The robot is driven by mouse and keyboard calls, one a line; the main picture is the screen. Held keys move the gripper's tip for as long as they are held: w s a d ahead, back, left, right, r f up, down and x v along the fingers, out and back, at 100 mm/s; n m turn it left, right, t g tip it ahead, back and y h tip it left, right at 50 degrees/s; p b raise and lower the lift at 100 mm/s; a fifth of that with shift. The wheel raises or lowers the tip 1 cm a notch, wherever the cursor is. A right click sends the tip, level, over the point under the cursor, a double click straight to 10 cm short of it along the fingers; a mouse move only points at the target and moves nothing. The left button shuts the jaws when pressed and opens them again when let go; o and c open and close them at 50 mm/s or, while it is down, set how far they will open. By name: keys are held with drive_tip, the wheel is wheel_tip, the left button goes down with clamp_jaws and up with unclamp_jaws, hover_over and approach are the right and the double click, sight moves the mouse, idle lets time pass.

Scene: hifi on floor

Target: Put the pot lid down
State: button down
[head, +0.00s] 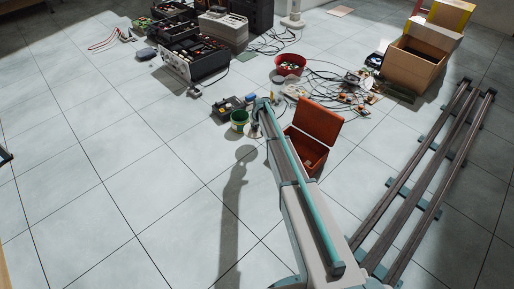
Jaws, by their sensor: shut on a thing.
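My arm reaches from the lower right to the middle of the head view, and its far end is above the floor near a green cup (239,121). The gripper itself cannot be made out; the arm hides whatever is behind and below it. I cannot pick out a pot lid or a pot in this view. A long shadow lies on the floor left of the arm, with a rounded shape at its upper end.
An open orange-red box (317,121) stands just right of my arm. A red bowl (290,64), cables, electronic parts and a cardboard box (413,62) lie behind. Black equipment (194,58) stands at the back left. Rails (425,165) run along the right. The left floor is clear.

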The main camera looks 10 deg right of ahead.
drive_tip(key=shift+s+f, duration=0.1)
drive_tip(key=shift+f, duration=0.3)
wheel_tip(320, 180, down, 9)
drive_tip(key=b, duration=0.4)
drive_tip(key=shift+f, duration=0.15)
drive_tip(key=shift+f, duration=0.1)
drive_tip(key=c, duration=1.1)
unclamp_jaws()
drive_tip(key=shift+c, duration=0.2)
